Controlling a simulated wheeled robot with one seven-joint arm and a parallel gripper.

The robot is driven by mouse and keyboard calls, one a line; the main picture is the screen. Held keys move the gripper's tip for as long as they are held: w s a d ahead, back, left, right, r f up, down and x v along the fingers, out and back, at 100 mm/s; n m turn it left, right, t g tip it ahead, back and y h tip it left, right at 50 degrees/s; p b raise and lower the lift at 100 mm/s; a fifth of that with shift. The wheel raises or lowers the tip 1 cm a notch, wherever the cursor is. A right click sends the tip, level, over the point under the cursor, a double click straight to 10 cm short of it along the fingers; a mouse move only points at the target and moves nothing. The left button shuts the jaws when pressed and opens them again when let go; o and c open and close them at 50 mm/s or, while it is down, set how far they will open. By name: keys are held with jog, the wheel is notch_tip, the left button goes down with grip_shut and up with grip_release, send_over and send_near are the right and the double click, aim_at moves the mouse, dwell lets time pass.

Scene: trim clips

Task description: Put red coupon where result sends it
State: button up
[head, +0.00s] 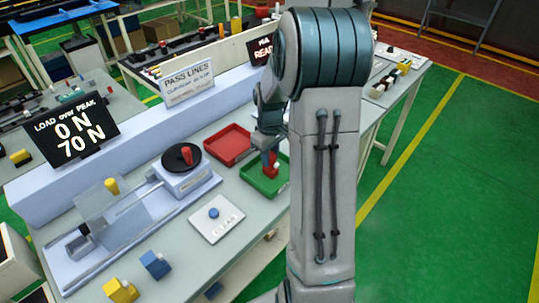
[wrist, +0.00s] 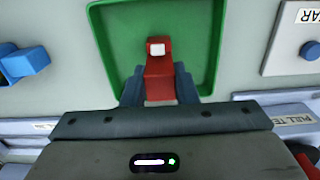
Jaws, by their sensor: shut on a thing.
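My gripper (head: 268,146) is shut on a red coupon (head: 270,163) at the green tray (head: 262,190). In the wrist view the fingers (wrist: 158,88) close on both sides of the red coupon (wrist: 158,72), which has a pale end, with the green tray (wrist: 115,45) behind it. I cannot tell whether the coupon touches the tray floor. A red tray (head: 228,146) stands beside the green one, empty where visible. The display (head: 74,130) reads "LOAD over PEAK", 0 N above 70 N. The PASS LINES card (head: 190,83) has small print I cannot read.
The tester (head: 130,215) has a clear shield, a yellow piece (head: 111,186) and a red knob (head: 186,154) on a black disc. A CLEAR panel (head: 215,222) with a blue button lies in front. Blue (head: 155,265) and yellow (head: 120,290) blocks sit near the bench's front edge.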

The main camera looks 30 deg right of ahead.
jog(key=o, duration=1)
jog(key=shift+r, duration=0.1)
notch_tip(320, 180, up, 12)
jog(key=s+a+m+t, duration=0.1)
jog(key=s+a, duration=0.3)
jog(key=s, duration=0.2)
jog(key=s+a+m+t, duration=0.1)
jog(key=s+a, duration=0.4)
jog(key=s, duration=0.2)
jog(key=s+a+r+m+t, duration=0.1)
jog(key=s+a+m, duration=0.1)
jog(key=s+a, duration=0.3)
jog(key=shift+s+a+r, duration=0.1)
jog(key=shift+s, duration=0.9)
